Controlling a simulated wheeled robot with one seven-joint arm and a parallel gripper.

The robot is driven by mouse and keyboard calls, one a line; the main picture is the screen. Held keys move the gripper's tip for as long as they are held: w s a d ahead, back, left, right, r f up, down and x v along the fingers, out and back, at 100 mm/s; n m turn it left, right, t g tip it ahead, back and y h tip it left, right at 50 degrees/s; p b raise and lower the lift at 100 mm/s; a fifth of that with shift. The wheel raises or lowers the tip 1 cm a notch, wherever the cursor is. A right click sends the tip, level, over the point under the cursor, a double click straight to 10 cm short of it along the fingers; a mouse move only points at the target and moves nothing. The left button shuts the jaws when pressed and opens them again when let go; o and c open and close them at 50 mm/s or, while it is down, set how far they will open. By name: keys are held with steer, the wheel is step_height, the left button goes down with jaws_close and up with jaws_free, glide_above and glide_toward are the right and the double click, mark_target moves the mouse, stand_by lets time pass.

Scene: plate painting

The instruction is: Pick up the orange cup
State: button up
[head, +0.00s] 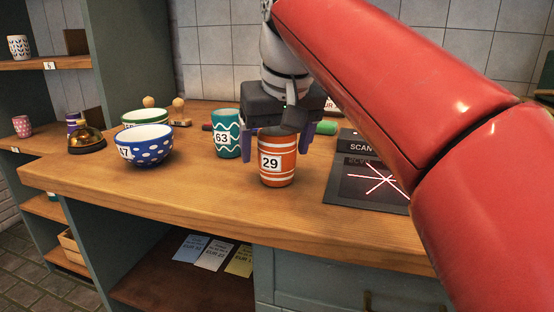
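The orange cup (279,162) stands upright on the wooden counter, with white stripes and a label reading 29. My gripper (277,152) points down over it from above. Its purple fingers are spread apart, one to the left of the cup and one to the right. The left finger shows a small distance from the cup's side; the right finger is partly hidden by the gripper body, and I cannot tell its gap to the cup. The gripper body hides part of the cup's rim.
A teal cup (227,138) labelled 63 stands close behind and left of the orange cup. A blue dotted bowl (145,147), a green bowl (146,115) and a brass bell (86,140) sit further left. A scanner pad (350,190) lies to the right. The counter front is clear.

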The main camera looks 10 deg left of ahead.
steer(key=c, duration=1.1)
steer(key=shift+o, duration=0.2)
steer(key=shift+r, duration=0.15)
